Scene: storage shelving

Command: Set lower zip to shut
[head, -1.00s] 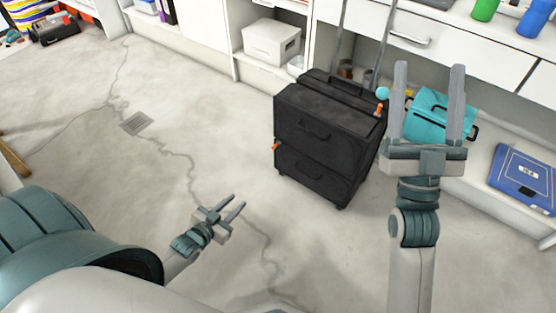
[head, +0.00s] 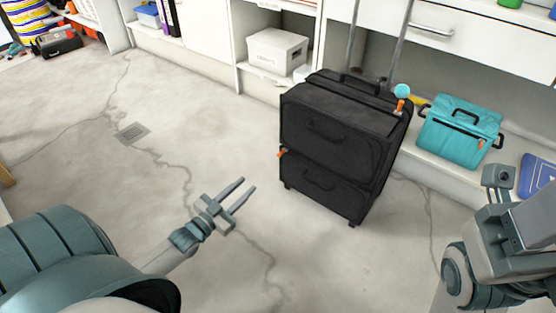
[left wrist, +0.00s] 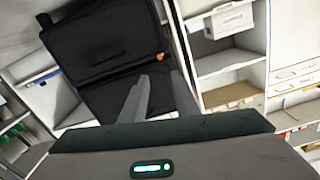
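A black suitcase (head: 340,150) stands upright on the floor, its front showing an upper and a lower panel. An orange zip pull (head: 282,154) sits at the left end of the seam between them; it also shows in the left wrist view (left wrist: 160,56). A second orange pull (head: 400,105) is at the top right, beside a cyan ball. My left gripper (head: 247,190) is open and empty, in front of the suitcase and left of it, apart from the pull. In the left wrist view, its fingers (left wrist: 160,92) overlap the suitcase.
A teal bag (head: 458,130) and a blue case (head: 540,178) rest on the low ledge right of the suitcase. A white box (head: 277,52) is on the shelf behind. The floor left of the suitcase is clear, with a drain grate (head: 133,132).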

